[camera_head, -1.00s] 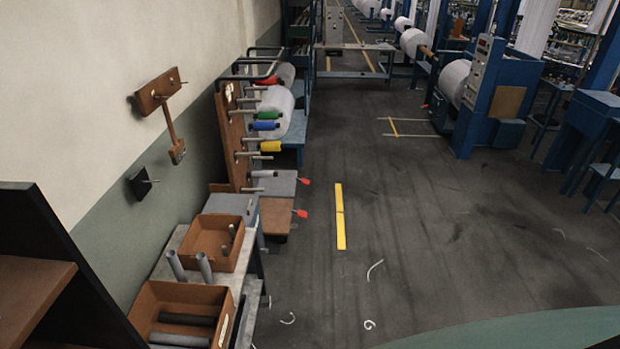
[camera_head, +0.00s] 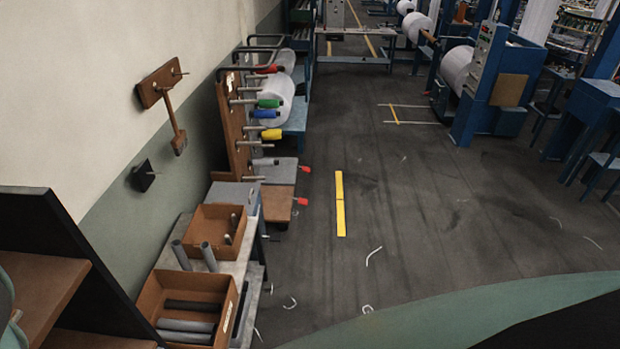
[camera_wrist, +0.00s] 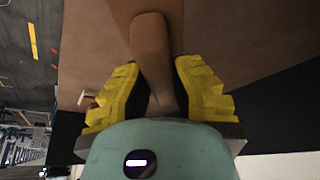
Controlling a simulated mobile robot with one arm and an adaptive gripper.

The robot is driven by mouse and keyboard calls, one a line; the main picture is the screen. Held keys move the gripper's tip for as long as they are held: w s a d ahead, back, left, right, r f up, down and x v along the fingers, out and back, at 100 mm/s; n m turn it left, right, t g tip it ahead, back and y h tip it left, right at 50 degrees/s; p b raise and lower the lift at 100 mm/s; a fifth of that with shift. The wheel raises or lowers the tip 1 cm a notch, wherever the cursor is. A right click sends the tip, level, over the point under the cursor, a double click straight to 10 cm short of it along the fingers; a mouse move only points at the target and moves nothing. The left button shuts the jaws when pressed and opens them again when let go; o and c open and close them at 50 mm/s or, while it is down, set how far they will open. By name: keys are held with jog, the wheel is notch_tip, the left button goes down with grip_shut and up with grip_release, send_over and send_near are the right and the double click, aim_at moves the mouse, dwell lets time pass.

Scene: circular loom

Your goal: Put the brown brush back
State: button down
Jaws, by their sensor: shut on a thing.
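In the wrist view my gripper (camera_wrist: 152,95) has its yellow fingers shut on a smooth brown piece (camera_wrist: 151,45), likely the brown brush's handle. The rest of it is hidden by the gripper's body. My gripper does not show in the head view. On the wall at left in the head view, a brown wooden board (camera_head: 153,90) bears small pegs. A brown long-handled tool (camera_head: 173,120) hangs from it, its blocky end down. Below it is a small black wall mount (camera_head: 143,177) with a short peg and nothing hanging on it.
A dark-sided brown shelf (camera_head: 40,285) stands at near left. Brown bins (camera_head: 205,285) with grey tubes sit on a bench. A peg rack (camera_head: 233,125) with coloured spools stands beyond. The floor (camera_head: 400,220) to the right is mostly clear, with white scraps.

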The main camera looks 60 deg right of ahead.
jog(key=shift+w+f, duration=0.1)
jog(key=shift+f, duration=0.3)
jog(key=shift+f, duration=0.2)
jog(key=c, duration=1)
grip_release()
jog(key=shift+r, duration=0.1)
